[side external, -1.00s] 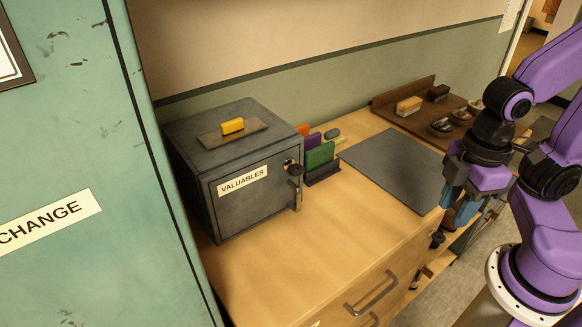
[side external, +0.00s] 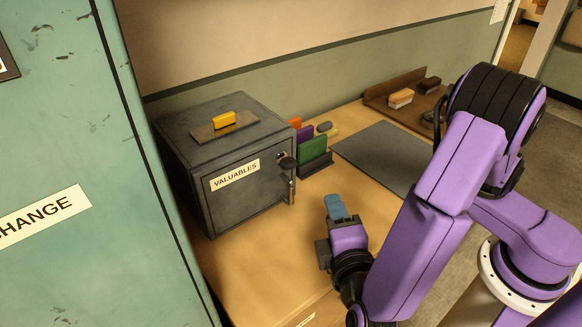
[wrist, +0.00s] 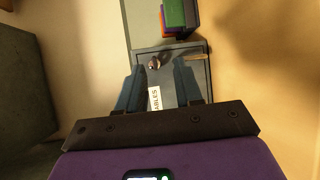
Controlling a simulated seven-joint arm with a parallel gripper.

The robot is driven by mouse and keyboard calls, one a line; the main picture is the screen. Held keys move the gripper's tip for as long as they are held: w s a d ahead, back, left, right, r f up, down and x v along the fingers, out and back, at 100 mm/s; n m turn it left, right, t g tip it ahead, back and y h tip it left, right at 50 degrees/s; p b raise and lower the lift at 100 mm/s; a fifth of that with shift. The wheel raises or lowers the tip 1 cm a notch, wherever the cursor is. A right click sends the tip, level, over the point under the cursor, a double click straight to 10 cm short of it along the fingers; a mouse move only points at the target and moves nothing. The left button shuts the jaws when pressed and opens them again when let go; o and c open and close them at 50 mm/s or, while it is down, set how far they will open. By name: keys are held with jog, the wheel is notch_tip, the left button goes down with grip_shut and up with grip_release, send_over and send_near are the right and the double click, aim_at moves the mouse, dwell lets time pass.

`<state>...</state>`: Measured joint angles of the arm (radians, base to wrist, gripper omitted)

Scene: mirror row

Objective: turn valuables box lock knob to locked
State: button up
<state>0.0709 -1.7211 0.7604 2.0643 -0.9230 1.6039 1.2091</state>
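The valuables box (side external: 240,205) is a dark grey safe with a white "VALUABLES" label, standing shut on the wooden counter. Its dark lock knob (side external: 287,162) is at the upper right of the door, beside a small brass-coloured spot; I cannot read its lock setting. A vertical handle (side external: 291,188) sits below it. My gripper (side external: 336,205) is in front of and to the right of the door, apart from it. In the wrist view, my gripper (wrist: 161,72) has its two blue fingers spread and empty, pointing toward the door, with the knob (wrist: 153,65) just beyond the left fingertip.
A yellow block on a flat plate (side external: 222,127) rests on the box. Coloured upright pieces in a dark holder (side external: 315,160) stand right beside it. A grey mat (side external: 380,155) and a brown tray (side external: 385,93) lie farther back. A green cabinet (side external: 60,150) stands left.

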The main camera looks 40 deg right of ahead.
jog(key=a+t+y, duration=0.2)
jog(key=a+t, duration=0.1)
jog(key=a, duration=0.1)
send_near(291, 168)
jog(key=shift+n, duration=0.4)
jog(key=x, duration=1)
grip_shut()
